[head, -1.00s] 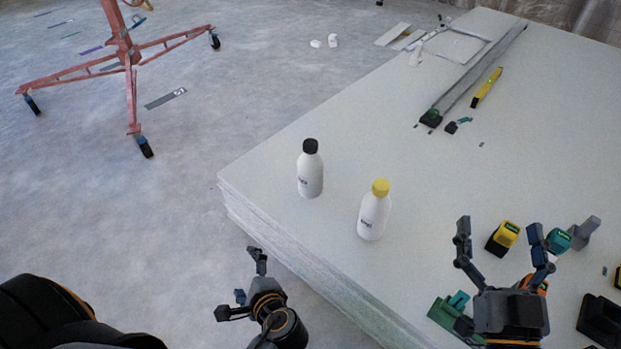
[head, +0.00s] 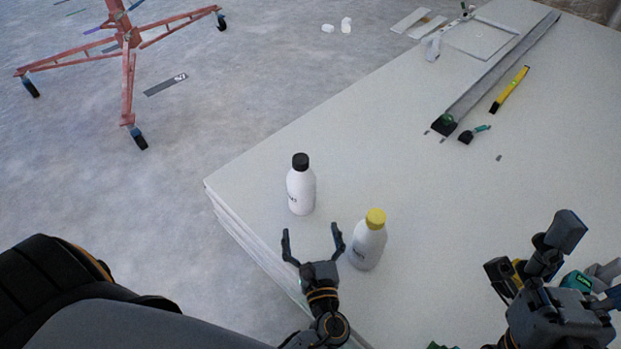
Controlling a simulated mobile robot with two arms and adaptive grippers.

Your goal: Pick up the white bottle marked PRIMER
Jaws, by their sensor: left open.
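Two white bottles stand upright near the left corner of the stack of pale boards (head: 400,140). One bottle (head: 301,190) has a black cap. The other bottle (head: 367,243) has a yellow cap and stands nearer and to the right. Both carry small dark lettering that is too small to read, so I cannot tell which is marked PRIMER. My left gripper (head: 312,234) is open and empty, its fingers pointing toward the black-capped bottle, with the yellow-capped one close on its right. My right gripper (head: 535,255) is at the lower right, seen at an angle, partly covering tools; its jaw opening is unclear.
A long metal rail (head: 497,72), a yellow level (head: 510,90) and a small dark tool (head: 472,134) lie farther back on the boards. Teal and yellow tools crowd the lower right. A red wheeled stand (head: 128,65) is on the floor.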

